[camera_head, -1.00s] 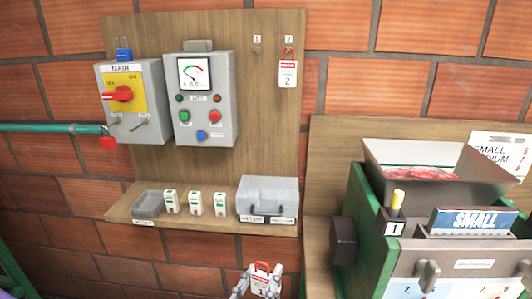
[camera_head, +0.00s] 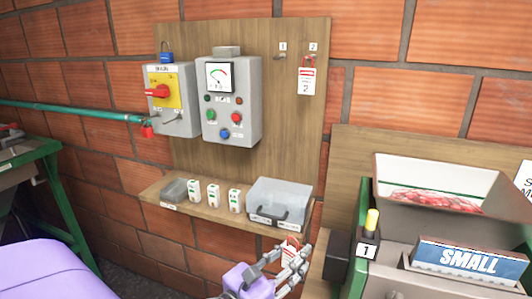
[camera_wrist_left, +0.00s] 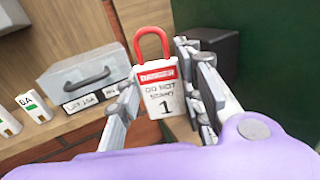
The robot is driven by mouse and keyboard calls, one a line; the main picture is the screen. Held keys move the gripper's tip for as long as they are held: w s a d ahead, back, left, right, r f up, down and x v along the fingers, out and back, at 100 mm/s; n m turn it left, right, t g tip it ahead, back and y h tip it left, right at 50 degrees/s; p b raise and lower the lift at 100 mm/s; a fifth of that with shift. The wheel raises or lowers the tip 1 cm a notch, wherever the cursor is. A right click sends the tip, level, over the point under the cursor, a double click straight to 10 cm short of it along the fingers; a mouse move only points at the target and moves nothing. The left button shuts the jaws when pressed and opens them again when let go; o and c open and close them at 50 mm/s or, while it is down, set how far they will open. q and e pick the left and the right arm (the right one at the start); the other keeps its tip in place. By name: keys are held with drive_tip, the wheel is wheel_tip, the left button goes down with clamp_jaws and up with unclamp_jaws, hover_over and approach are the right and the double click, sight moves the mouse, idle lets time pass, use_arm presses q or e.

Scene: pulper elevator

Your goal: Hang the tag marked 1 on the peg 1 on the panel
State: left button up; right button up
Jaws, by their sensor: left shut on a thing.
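The tag marked 1 (camera_wrist_left: 160,92) is white with a red band and a red loop on top. My left gripper (camera_head: 290,262) is shut on it, with a finger on each side, and holds it upright in front of the shelf's right end; the gripper also fills the left wrist view (camera_wrist_left: 163,105). Peg 1 (camera_head: 280,57) is on the wooden panel (camera_head: 296,130) under the label 1 and is bare. A tag marked 2 (camera_head: 306,82) hangs on the peg beside it. My right gripper is not in view.
A shelf (camera_head: 210,208) below the panel carries a grey lidded box (camera_head: 278,203), a small bin and several white blocks. A control box (camera_head: 231,100) and a switch box (camera_head: 172,98) are left of the pegs. A hopper machine (camera_head: 440,190) stands at right.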

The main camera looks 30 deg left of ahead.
use_arm(q)
drive_tip(key=w+a+r, duration=1.1)
drive_tip(key=a+r, duration=0.3)
drive_tip(key=r, duration=0.1)
drive_tip(key=w+a+r+n+y, duration=0.1)
drive_tip(key=w+a+r, duration=0.15)
drive_tip(key=r, duration=0.75)
drive_tip(key=w+a+r+n+y, duration=0.1)
drive_tip(key=w+a+r, duration=0.15)
drive_tip(key=r, duration=0.85)
drive_tip(key=shift+w+a+f+b, duration=0.3)
drive_tip(key=shift+w+b, duration=0.85)
drive_tip(key=shift+w, duration=0.45)
drive_tip(key=shift+w+a+f+b, duration=0.25)
drive_tip(key=shift+w+b, duration=0.85)
drive_tip(key=shift+w, duration=0.45)
drive_tip(key=shift+w+a+f+b, duration=0.3)
drive_tip(key=shift+w+b, duration=0.85)
drive_tip(key=shift+w, duration=0.45)
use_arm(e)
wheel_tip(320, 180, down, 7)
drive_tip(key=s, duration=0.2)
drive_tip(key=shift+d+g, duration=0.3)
